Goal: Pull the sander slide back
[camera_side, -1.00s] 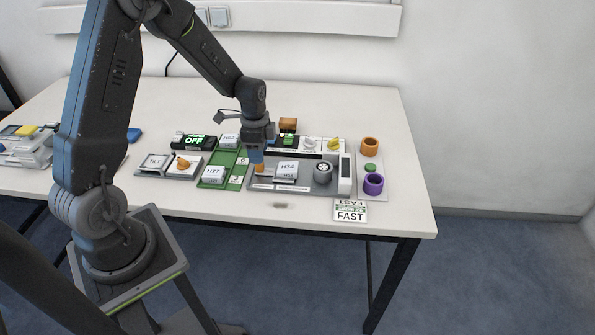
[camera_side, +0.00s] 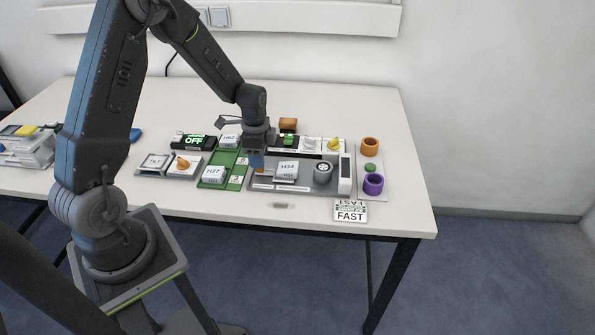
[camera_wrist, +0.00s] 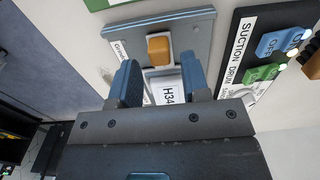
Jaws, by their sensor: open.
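The sander slide carries a white block marked H34 (camera_side: 287,167), with an orange handle (camera_wrist: 159,47) beside it on the grey base (camera_side: 306,187). A dark round drum (camera_side: 323,173) stands to the right of the block. My gripper (camera_side: 257,164) is over the left end of the base, low at the orange handle, which it mostly hides in the side view. In the wrist view my gripper (camera_wrist: 160,68) is open, its two blue fingers apart. The orange handle shows just beyond and between the fingertips, and the H34 block lies between the fingers. I cannot tell whether the fingers touch the handle.
A green board with a block marked H27 (camera_side: 213,173) lies left of the base. A switch panel with suction and drum labels (camera_wrist: 244,49) runs behind. The table's front strip is mostly clear.

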